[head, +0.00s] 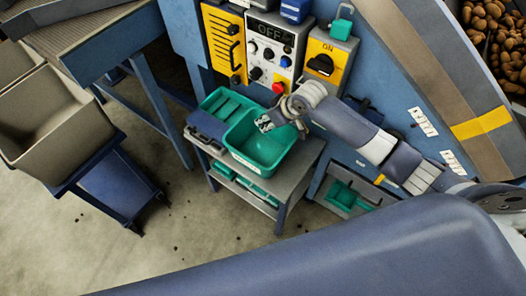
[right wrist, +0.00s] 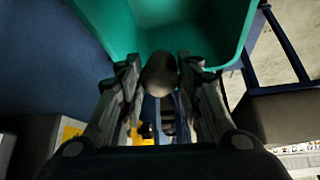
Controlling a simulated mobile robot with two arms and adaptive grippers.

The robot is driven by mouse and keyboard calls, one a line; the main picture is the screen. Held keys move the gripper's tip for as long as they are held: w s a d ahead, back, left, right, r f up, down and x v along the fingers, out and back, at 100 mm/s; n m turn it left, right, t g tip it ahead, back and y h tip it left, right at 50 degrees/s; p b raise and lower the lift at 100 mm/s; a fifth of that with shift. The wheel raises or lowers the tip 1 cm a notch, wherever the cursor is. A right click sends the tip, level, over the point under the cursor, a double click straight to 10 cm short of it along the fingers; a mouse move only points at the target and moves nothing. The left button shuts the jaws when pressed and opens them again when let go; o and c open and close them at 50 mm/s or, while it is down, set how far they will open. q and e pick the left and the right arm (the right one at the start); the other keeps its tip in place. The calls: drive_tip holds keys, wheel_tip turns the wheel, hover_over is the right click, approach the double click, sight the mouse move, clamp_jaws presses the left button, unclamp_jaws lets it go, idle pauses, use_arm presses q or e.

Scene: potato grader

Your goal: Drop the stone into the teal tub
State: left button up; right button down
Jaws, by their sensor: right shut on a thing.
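The teal tub (head: 250,158) stands on a small grey stand in the middle of the head view. In the right wrist view the teal tub (right wrist: 215,28) fills the top. My right gripper (head: 268,123) reaches in from the right, with its fingers over the tub's opening. In the right wrist view my right gripper (right wrist: 160,75) is shut on the stone (right wrist: 159,74), a rounded brownish-grey lump between the fingertips. In the head view I cannot make out the stone. My left gripper is not in view.
A grey stand (head: 295,165) carries the tub, with a green tray (head: 222,104) and a dark blue box (head: 206,127) beside it. Control panels (head: 272,50) rise behind. A beige crate (head: 40,120) sits on a blue cart at left.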

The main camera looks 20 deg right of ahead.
drive_tip(key=shift+f, duration=0.1)
drive_tip(key=c, duration=1.1)
unclamp_jaws()
drive_tip(key=shift+o, duration=0.2)
drive_tip(key=v, duration=1.2)
